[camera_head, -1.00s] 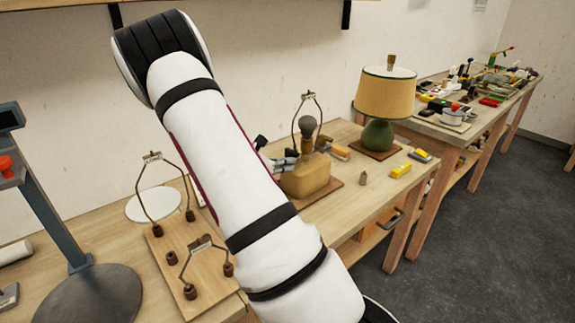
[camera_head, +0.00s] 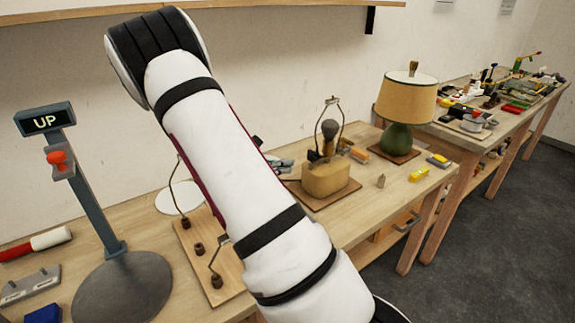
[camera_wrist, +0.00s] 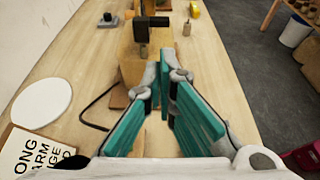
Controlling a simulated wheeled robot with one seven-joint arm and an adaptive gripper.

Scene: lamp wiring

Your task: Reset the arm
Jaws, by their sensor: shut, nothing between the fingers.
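My white arm crosses the middle of the head view, and my gripper (camera_head: 284,166) shows only in small part behind it. In the wrist view my gripper (camera_wrist: 165,85) has teal finger pads, shut with nothing between them. It points toward the tan lamp base (camera_head: 325,178), which holds a grey bulb (camera_head: 329,129) inside a wire harp. In the wrist view a block-like tan body with a dark upright part (camera_wrist: 141,32) stands just beyond the fingertips. I cannot tell whether they touch.
A board with wire harps (camera_head: 207,258) is partly hidden by my arm. A shaded lamp (camera_head: 408,105) stands right. A white disc (camera_wrist: 42,103) and a printed card (camera_wrist: 32,155) lie left.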

